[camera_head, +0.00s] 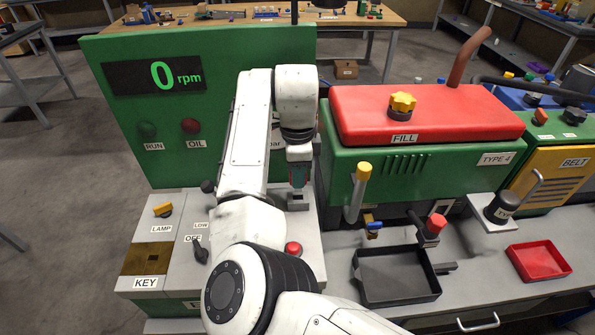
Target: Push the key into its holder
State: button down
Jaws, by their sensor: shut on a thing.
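The key holder (147,258) is a brass-coloured plate with a small dark slot, on the grey console at the lower left, above a KEY label. My gripper (298,185) points down over the right part of the console, well to the right of the holder and farther back. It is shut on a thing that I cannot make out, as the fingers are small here. A grey block-like part (298,202) shows right at the fingertips; I cannot tell whether it is held or fixed to the console. No key can be clearly made out.
A yellow LAMP knob (162,209), a black selector (200,250) and a red button (293,249) stand on the console. A green panel (240,100) reading 0 rpm rises behind. A red-lidded green machine (420,115) and a black tray (397,276) are at the right.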

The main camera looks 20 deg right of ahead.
jog(key=shift+f, duration=0.1)
dwell(0.3)
jog(key=shift+f, duration=0.3)
jog(key=shift+f, duration=0.2)
jog(key=shift+f, duration=0.35)
jog(key=shift+f, duration=0.2)
dwell(0.4)
jog(key=shift+f, duration=0.5)
jog(key=shift+f, duration=0.7)
dwell(0.9)
jog(key=c, duration=0.9)
grip_release()
